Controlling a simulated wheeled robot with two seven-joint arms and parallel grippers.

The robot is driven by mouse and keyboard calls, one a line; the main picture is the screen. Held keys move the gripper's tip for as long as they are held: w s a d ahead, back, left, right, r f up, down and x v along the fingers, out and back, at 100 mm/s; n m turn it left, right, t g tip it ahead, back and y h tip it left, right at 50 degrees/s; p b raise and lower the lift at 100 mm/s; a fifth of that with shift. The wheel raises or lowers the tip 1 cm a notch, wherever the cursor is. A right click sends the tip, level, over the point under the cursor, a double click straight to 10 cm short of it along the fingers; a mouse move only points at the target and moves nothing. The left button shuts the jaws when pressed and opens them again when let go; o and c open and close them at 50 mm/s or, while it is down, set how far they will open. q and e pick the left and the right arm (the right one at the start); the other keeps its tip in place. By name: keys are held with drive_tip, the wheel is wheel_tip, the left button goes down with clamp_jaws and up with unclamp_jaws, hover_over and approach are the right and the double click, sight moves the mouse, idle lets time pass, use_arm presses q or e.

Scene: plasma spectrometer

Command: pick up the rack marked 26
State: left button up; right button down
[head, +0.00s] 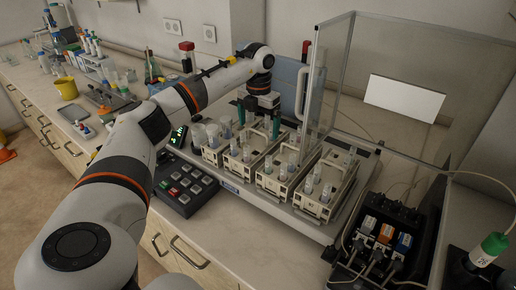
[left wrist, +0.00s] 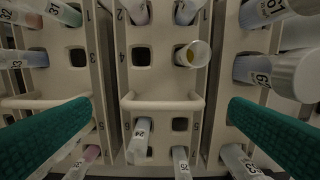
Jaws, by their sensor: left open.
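Several pale racks with tubes stand side by side on a tray in the head view. Front labels are too small to read, so I cannot tell which rack is marked 26. My left gripper (head: 258,130), with green fingers, is open above the racks on the left of the row. In the left wrist view the open fingers (left wrist: 160,103) point down on either side of a middle rack (left wrist: 162,82). Its crossbar handle (left wrist: 162,104) lies between the fingertips, with nothing held. This rack carries several tubes and has some empty holes. My right gripper is out of view.
A keypad with a lit display (head: 182,186) stands left of the racks. A clear screen (head: 345,80) rises behind them. A dark block with cables (head: 385,240) and a green-capped bottle (head: 489,250) labelled 26 are at right. Neighbouring racks (left wrist: 265,85) sit close by.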

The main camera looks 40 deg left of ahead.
sight(258, 142)
use_arm(q)
drive_tip(key=shift+f, duration=0.35)
wheel_tip(258, 142, down, 4)
drive_tip(key=shift+a+f+p, duration=0.1)
drive_tip(key=shift+p, duration=0.85)
drive_tip(key=shift+f, duration=0.35)
drive_tip(key=shift+r, duration=0.1)
drive_tip(key=c, duration=0.9)
